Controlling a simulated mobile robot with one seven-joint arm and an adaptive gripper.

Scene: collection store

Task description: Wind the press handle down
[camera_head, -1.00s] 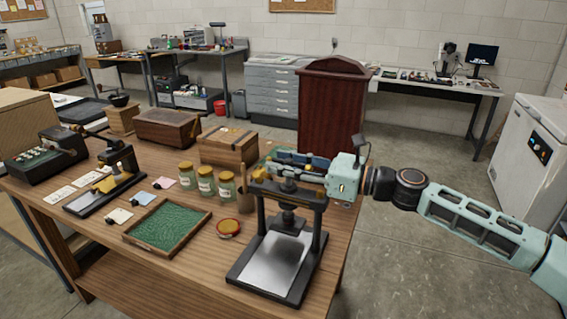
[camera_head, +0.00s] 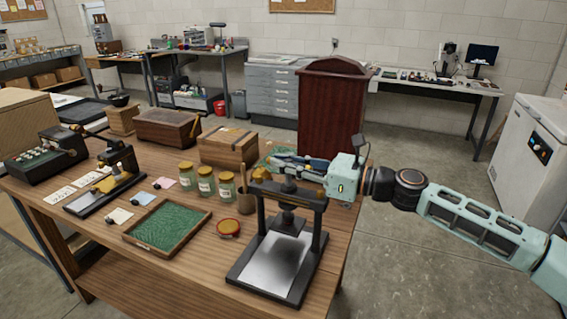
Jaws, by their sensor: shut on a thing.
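The press (camera_head: 316,238) is a black frame with two posts, a crossbeam, a central screw and a shiny flat bed. It stands upright at the front right of the wooden table. The press handle (camera_head: 261,174) lies across the top of the screw, with a yellow knob showing at its left end. My gripper (camera_head: 284,161) reaches in from the right at the height of the handle, above the crossbeam. Its fingers are shut on the handle; the exact contact is small and partly hidden.
A wooden box (camera_head: 228,146) stands behind. The floor right of the table is clear.

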